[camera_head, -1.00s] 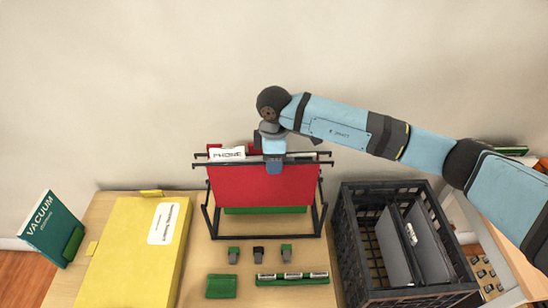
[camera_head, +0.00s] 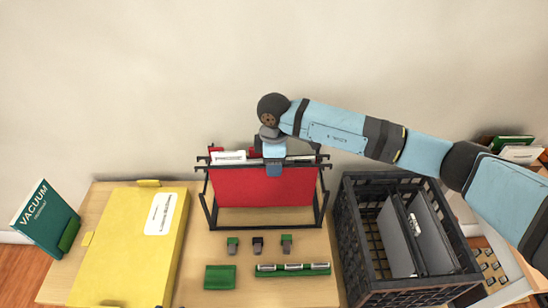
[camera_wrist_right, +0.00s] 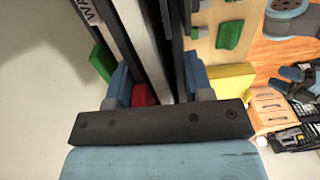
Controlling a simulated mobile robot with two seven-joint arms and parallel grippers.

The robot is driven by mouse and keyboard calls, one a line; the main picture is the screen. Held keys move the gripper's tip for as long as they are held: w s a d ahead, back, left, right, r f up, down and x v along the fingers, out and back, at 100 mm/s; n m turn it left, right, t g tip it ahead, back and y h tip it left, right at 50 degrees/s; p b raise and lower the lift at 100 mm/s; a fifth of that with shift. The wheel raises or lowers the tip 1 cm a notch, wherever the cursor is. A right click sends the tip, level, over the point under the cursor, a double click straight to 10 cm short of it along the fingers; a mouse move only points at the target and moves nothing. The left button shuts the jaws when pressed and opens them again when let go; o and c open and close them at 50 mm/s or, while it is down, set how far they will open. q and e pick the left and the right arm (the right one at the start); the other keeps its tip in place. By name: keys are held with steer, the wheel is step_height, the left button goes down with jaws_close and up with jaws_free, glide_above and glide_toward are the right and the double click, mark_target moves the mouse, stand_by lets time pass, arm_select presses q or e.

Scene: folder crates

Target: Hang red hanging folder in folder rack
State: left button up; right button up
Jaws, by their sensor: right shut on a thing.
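The red hanging folder (camera_head: 240,188) hangs upright in the black wire folder rack (camera_head: 322,208) in the head view, its top at rail height. My right gripper (camera_head: 274,169) points down over the rack and is shut on the folder's top edge, right of its middle. In the right wrist view, the fingers (camera_wrist_right: 160,88) straddle dark and white strips with a bit of red folder (camera_wrist_right: 145,95) between them. Whether both folder hooks rest on the rails is hard to tell. My left gripper is not in view.
A black crate (camera_head: 350,235) with grey dividers stands right of the rack. A yellow binder (camera_head: 125,250) lies at left, beside a standing green book (camera_head: 45,220). Small green-and-grey pieces (camera_head: 232,246) and a green strip (camera_head: 293,272) lie in front.

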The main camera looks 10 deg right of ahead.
mark_target(274, 179)
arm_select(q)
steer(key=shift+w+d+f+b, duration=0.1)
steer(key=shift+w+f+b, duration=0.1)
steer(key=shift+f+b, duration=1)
arm_select(e)
steer(key=shift+f+b, duration=0.35)
steer(key=shift+f, duration=3.15)
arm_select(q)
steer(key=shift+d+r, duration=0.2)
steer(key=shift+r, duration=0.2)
arm_select(e)
steer(key=shift+f, duration=0.3)
steer(key=o, duration=1.1)
arm_select(q)
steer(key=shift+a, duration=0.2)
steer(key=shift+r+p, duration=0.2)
steer(key=shift+p, duration=0.1)
arm_select(e)
step_height(274, 179, up, 14)
steer(key=shift+w+f, duration=0.1)
